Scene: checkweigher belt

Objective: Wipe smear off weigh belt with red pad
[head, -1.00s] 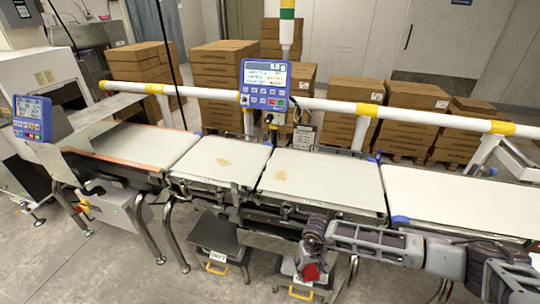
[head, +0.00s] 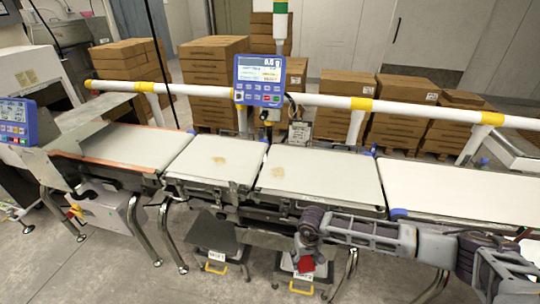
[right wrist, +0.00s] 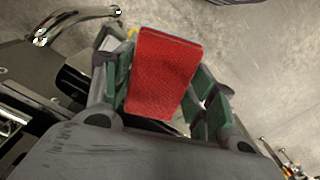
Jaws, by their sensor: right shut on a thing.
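The red pad (head: 306,265) is held in my right gripper (head: 305,257), below and in front of the belts' near edge. In the right wrist view the red pad (right wrist: 164,75) sits between the green-lined fingers of the right gripper (right wrist: 165,95), which are shut on it. A faint brown smear (head: 278,172) lies near the left end of the middle belt (head: 330,182). A second brown smear (head: 218,160) lies on the shorter belt (head: 205,171) to its left. The pad is apart from both belts. My left gripper is not in view.
A white rail (head: 310,99) with yellow bands runs behind the belts, with a blue display (head: 260,80) at it. Another belt (head: 460,194) continues right, and an orange-edged belt (head: 120,146) left. Stacked boxes (head: 212,75) stand behind.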

